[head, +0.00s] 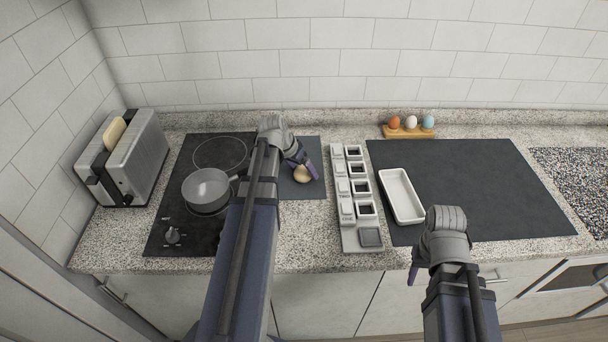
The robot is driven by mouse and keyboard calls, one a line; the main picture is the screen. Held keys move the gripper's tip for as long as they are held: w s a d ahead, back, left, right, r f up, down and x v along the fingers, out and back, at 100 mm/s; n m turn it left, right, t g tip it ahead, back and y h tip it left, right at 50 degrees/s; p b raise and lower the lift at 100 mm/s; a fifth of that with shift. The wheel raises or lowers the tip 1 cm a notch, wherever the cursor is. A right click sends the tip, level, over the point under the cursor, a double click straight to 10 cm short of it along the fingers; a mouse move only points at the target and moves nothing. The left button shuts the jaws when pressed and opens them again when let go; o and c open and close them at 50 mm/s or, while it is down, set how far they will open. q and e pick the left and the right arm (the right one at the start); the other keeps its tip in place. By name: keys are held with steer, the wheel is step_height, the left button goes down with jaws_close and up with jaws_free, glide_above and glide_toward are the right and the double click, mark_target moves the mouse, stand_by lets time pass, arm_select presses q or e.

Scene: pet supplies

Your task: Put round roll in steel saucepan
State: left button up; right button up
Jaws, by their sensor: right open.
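The round roll (301,175) is small and tan and sits on a dark grey mat (309,189) right of the stove. My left gripper (309,168) is over the roll, its purple finger close beside or against it. The wrist and finger hide part of the roll, so I cannot tell whether the jaws hold it. The steel saucepan (206,188) stands on the black cooktop left of my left arm, its handle pointing right towards the arm. My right gripper (413,274) is open and empty at the counter's front edge.
A toaster (139,157) with bread stands left of the black cooktop (180,220). A row of small grey and white containers (346,207) lies right of the roll, then a white tray (402,195) on a large dark mat (470,180). Eggs (411,122) sit in a wooden holder behind.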

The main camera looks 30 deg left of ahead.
mark_target(302, 169)
arm_select(q)
steer(key=c, duration=1.1)
step_height(302, 169, up, 10)
steer(key=p, duration=1)
steer(key=shift+c, duration=0.2)
